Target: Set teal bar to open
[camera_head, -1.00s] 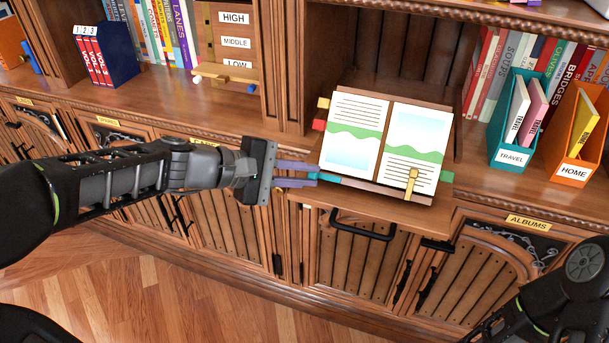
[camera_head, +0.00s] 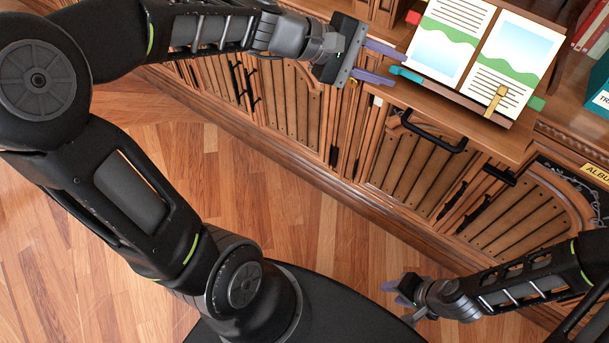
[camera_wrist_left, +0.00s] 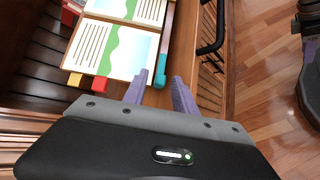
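The teal bar (camera_head: 406,74) is a short piece at the left end of the dark strip along the lower edge of an open book (camera_head: 476,50). It also shows in the left wrist view (camera_wrist_left: 161,71). My left gripper (camera_head: 399,67) is open, its two purple fingers apart at the bar's left end. In the left wrist view the bar's end lies between the fingertips, with no clear grip on it. My right gripper (camera_head: 396,294) is low at the right, empty and away from the bar; its fingers look apart.
The book rests on a pull-out wooden board (camera_head: 508,142) with a black handle (camera_head: 433,136) below. A gold clip (camera_head: 496,98) and a green tab (camera_head: 536,103) sit at its right. Red and yellow blocks (camera_wrist_left: 88,81) are by its other edge. Wooden floor is clear below.

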